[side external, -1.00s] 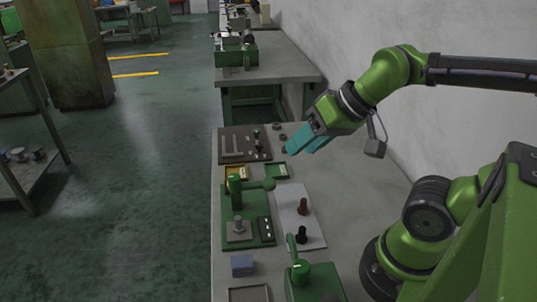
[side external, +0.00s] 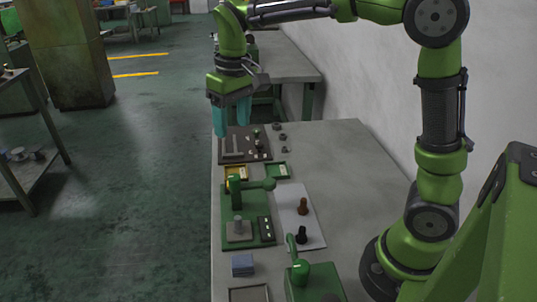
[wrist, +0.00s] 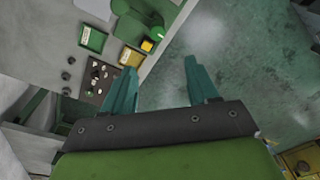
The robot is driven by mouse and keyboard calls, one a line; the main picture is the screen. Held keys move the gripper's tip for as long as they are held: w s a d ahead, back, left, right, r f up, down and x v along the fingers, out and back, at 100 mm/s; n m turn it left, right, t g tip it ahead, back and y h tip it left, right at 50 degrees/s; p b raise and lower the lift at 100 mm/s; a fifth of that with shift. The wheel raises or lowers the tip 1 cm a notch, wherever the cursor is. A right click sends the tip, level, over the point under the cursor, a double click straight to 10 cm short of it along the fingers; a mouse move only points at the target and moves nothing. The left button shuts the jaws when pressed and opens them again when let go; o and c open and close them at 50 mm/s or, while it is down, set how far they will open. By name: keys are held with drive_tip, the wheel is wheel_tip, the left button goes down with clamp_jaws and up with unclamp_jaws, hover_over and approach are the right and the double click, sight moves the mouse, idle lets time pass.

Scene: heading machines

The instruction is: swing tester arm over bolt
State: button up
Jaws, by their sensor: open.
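The green tester stands on a green base plate (side external: 262,241) on the bench. Its green arm (side external: 256,185) reaches right from the post (side external: 236,188), away from the bolt. The bolt (side external: 238,226) stands upright on a grey square block at the front of the base. My gripper (side external: 231,124) is open and empty, fingers pointing down, beyond the tester near the bench's left edge. In the wrist view my gripper (wrist: 160,82) shows spread teal fingers, with part of the tester (wrist: 133,14) at the top; the bolt is not clearly visible there.
A dark tool board (side external: 231,156) lies near my fingers. A yellow tray (side external: 236,172) and a green tray (side external: 277,171) sit behind the tester. The bench's right side (side external: 355,175) is clear.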

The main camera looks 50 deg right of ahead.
sight(234, 176)
drive_tip(key=shift+n+g, duration=0.3)
drive_tip(key=shift+g, duration=0.2)
drive_tip(key=f, duration=0.9)
drive_tip(key=w+f, duration=0.1)
drive_tip(key=f, duration=0.4)
drive_tip(key=shift+f, duration=0.3)
clamp_jaws()
